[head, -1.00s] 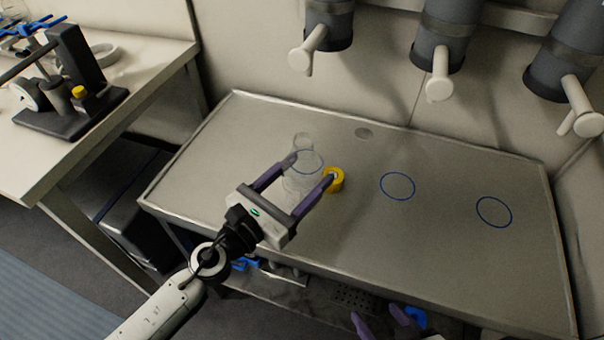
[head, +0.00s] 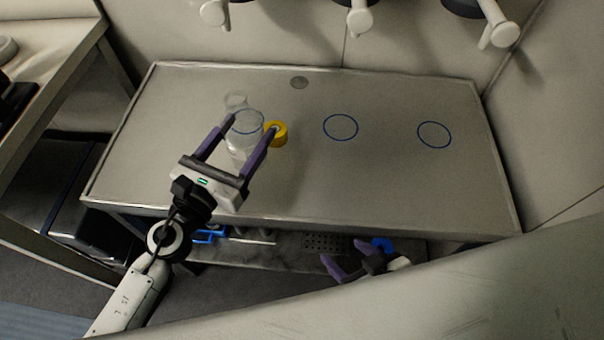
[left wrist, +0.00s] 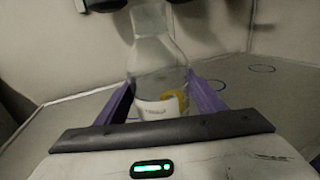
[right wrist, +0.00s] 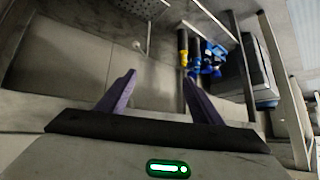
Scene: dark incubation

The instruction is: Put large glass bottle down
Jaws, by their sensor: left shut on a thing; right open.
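The large clear glass bottle (head: 243,150) is between the fingers of my left gripper (head: 244,138), which is shut on its body. In the left wrist view the bottle (left wrist: 158,62) looks upright, narrow neck at the top, with a purple finger on each side. It is over the left end of the metal table (head: 390,185), at the leftmost blue circle. I cannot tell whether its base touches the surface. A yellow ring-shaped cap (head: 279,136) sits close to the right finger. My right gripper (head: 345,252) is open and empty, low at the table's front edge.
Two empty blue circles (head: 341,127) and (head: 434,134) mark the middle and right of the table, which is clear there. White-handled grey cylinders (head: 359,20) hang above the back. A lower shelf (head: 280,252) holds blue items. A side bench (head: 50,70) stands at left.

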